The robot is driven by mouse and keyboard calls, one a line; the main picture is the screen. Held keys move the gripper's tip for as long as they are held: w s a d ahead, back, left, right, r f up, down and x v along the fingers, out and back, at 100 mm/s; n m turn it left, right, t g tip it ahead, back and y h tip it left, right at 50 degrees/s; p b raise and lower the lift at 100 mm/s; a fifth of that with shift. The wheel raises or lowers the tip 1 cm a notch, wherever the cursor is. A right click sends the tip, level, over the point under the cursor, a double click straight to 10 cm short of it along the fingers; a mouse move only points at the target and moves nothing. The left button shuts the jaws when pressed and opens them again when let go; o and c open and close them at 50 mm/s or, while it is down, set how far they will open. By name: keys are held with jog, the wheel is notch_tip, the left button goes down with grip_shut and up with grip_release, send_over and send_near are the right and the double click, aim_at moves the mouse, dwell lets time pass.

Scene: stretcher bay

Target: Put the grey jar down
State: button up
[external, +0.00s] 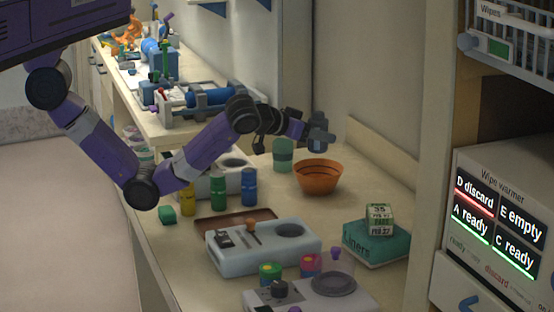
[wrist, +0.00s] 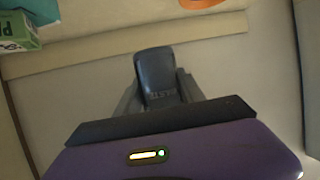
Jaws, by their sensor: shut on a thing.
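The grey jar (wrist: 155,72) is between the fingers of my gripper (wrist: 158,95) in the wrist view; it looks dark grey, with faint lettering I cannot read surely. In the external view my gripper (external: 312,128) is at the end of the outstretched purple arm, shut on the jar (external: 321,138). Jar and gripper appear in front of the back wall, above the far part of the counter (external: 355,210), close in the picture to an orange bowl and a green cup. I cannot tell the exact height of the jar above the counter.
The orange bowl (external: 318,178) and green cup (external: 283,155) stand at the back. Some bare counter shows right of the bowl.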

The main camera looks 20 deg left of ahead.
notch_tip(320, 180, down, 19)
jog(key=shift+f+p, duration=0.1)
jog(key=shift+p, duration=0.6)
jog(key=shift+f, duration=0.1)
jog(key=o, duration=1.5)
jog(key=shift+c, duration=0.2)
jog(key=shift+r, duration=0.2)
jog(key=shift+s+a, duration=0.15)
jog(key=shift+s, duration=0.2)
jog(key=b+v, duration=0.1)
jog(key=v, duration=1)
jog(key=shift+s+a+r, duration=0.1)
jog(key=shift+a, duration=0.05)
